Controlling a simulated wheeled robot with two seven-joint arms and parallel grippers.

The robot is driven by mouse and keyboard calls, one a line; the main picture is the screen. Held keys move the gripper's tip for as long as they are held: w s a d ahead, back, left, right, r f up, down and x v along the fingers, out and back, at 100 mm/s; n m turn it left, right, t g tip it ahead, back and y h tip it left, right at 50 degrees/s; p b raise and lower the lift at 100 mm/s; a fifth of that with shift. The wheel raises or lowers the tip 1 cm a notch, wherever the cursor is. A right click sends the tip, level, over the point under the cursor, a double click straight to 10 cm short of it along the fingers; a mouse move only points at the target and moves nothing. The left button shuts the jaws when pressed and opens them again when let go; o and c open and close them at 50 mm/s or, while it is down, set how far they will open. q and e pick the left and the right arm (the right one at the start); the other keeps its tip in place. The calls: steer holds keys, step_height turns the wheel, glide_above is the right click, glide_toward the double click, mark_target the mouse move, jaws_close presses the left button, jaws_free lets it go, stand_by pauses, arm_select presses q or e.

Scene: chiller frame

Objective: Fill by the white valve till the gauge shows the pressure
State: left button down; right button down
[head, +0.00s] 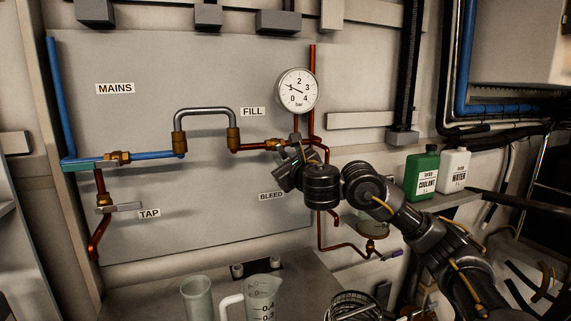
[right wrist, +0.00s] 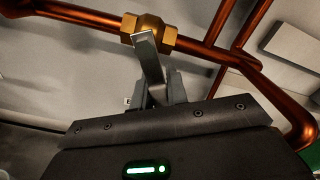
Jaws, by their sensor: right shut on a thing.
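The round white gauge (head: 297,91) hangs at the upper middle of the panel, marked 0 to 4 bar. Its needle points to about 1. The brass fill valve (head: 275,144) sits on the copper pipe below the FILL label (head: 252,111). It also shows in the right wrist view (right wrist: 150,31), with a pale lever (right wrist: 151,62) reaching down from it between my fingers. My right gripper (head: 291,160) is shut on this lever and hides most of it in the head view. My left gripper is not in view.
A grey hose loop (head: 205,110) links the blue mains pipe to the copper fill pipe. A tap lever (head: 120,207) is at lower left. A green coolant bottle (head: 422,172) and white water bottle (head: 454,170) stand on the right shelf. A measuring jug (head: 262,298) stands below.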

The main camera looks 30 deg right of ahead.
steer(key=c, duration=1.4)
jaws_free()
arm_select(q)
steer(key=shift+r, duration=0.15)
arm_select(e)
steer(key=shift+s, duration=0.1)
